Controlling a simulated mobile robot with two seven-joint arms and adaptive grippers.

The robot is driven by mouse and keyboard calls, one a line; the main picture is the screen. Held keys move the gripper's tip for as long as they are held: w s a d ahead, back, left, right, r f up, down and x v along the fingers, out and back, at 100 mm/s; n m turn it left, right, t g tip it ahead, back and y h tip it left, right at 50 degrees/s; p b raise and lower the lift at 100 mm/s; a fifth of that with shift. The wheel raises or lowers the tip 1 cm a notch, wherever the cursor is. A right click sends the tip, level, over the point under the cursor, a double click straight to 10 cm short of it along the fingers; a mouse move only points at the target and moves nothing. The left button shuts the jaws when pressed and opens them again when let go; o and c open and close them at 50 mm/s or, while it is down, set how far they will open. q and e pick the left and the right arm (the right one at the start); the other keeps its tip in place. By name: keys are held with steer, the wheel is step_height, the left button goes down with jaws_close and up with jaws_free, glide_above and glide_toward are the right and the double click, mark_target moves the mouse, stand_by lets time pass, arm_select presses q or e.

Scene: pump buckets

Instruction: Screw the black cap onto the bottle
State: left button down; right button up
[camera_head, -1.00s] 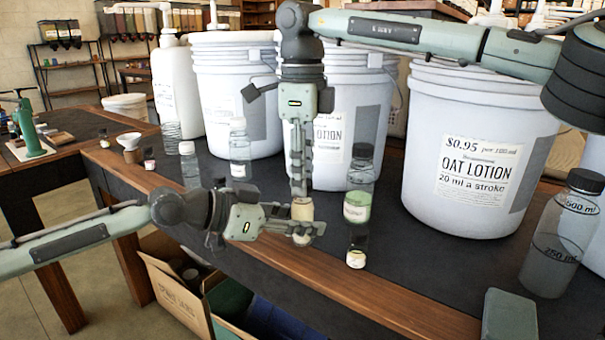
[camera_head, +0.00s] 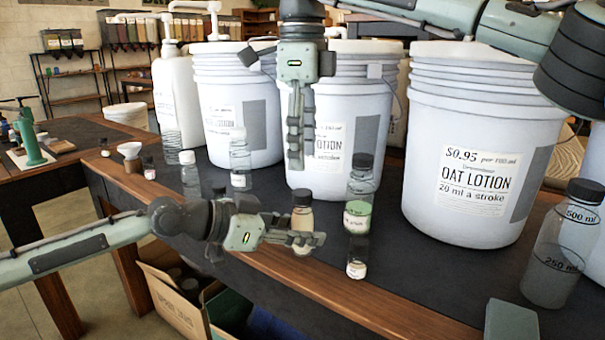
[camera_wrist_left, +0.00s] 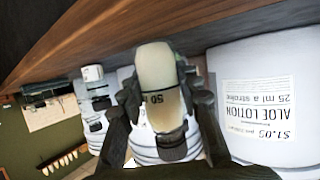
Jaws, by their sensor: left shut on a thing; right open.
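The small bottle (camera_head: 302,218), filled with a cream-coloured liquid, stands upright between the fingers of my left gripper (camera_head: 308,239), which is shut on it near the front edge of the bench. The black cap (camera_head: 302,197) sits on top of the bottle's neck and looks level; how tightly it is turned I cannot tell. My right gripper (camera_head: 295,162) is open and empty, pointing down above the cap with a clear gap.
Bottles with green (camera_head: 357,216) and pale (camera_head: 356,262) labels stand close to the right of the held bottle, with a clear dark-capped bottle (camera_head: 361,175) behind. A large bottle (camera_head: 562,245) stands far right. Big lotion buckets (camera_head: 468,110) line the back.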

step_height(320, 180, up, 5)
steer(key=shift+r, duration=0.15)
arm_select(q)
steer(key=c, duration=1)
jaws_free()
steer(key=v, duration=1.2)
steer(key=shift+r, duration=0.1)
